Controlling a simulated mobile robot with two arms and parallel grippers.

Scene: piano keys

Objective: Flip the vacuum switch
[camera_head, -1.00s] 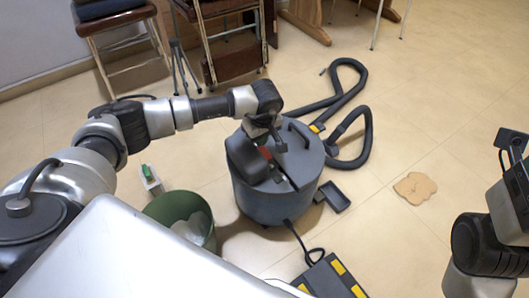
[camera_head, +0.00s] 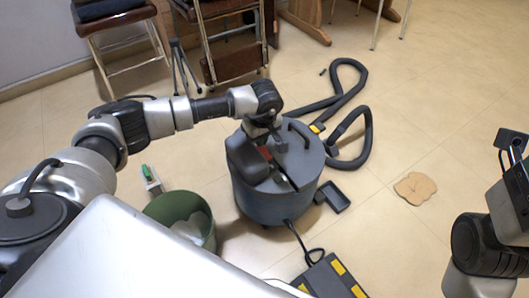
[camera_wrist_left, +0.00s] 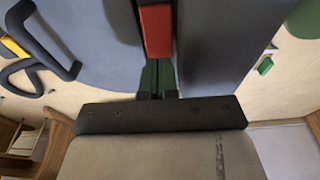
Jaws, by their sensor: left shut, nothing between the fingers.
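The grey vacuum (camera_head: 262,203) stands upright on the floor in the middle of the head view. Its red switch (camera_head: 265,153) shows on the lid, partly covered by my left gripper. My left gripper (camera_head: 268,139) points down at the lid, shut and empty. In the left wrist view the shut fingertips (camera_wrist_left: 158,76) are right at the near end of the red switch (camera_wrist_left: 156,30); I cannot tell whether they touch it. My right arm is at the right edge of the head view, and its fingertips do not show.
A black hose (camera_head: 362,138) curls behind and right of the vacuum. A green bin (camera_head: 168,208) stands to its left, and a black and yellow box (camera_head: 328,279) in front. A flat tan piece (camera_head: 415,188) lies on the floor at right. Chairs stand at the back.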

